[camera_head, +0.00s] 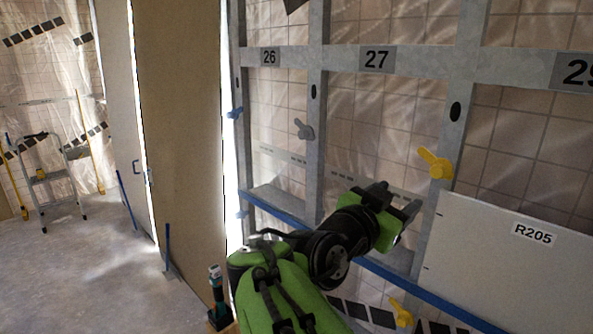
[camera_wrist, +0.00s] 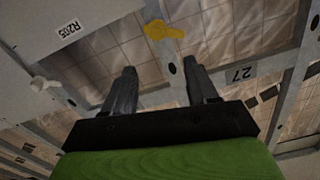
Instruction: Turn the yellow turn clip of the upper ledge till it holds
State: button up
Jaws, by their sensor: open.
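The upper yellow turn clip (camera_head: 436,164) sits on the metal post to the right of bay 27, just above the top left corner of the white panel R205 (camera_head: 515,240). Its lever points up and to the left in the head view. My gripper (camera_head: 400,200) is open and empty, below and left of this clip and apart from it. In the wrist view the clip (camera_wrist: 163,30) shows beyond the gap between my two fingers (camera_wrist: 160,88). The lower yellow clip (camera_head: 401,313) is at the panel's lower left, near the blue ledge (camera_head: 440,302).
A grey clip (camera_head: 303,129) is on the post between bays 26 and 27. Metal posts and the numbered rail (camera_head: 420,65) frame the wall. A tall brown board (camera_head: 178,130) stands at left, with a cordless tool (camera_head: 217,295) near its foot. A stepladder (camera_head: 50,180) stands far left.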

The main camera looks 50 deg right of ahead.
jog(key=p, duration=0.2)
send_near(437, 171)
jog(key=d+p, duration=0.1)
jog(key=d, duration=0.1)
jog(key=d+p, duration=0.1)
jog(key=d, duration=0.2)
jog(key=d+p, duration=0.1)
jog(key=d, duration=0.1)
jog(key=shift+s+d+r, duration=0.1)
jog(key=shift+s+d, duration=0.2)
jog(key=shift+w+d, duration=0.1)
jog(key=shift+d, duration=0.15)
jog(key=shift+a, duration=0.1)
jog(key=shift+c, duration=0.2)
jog(key=c, duration=1)
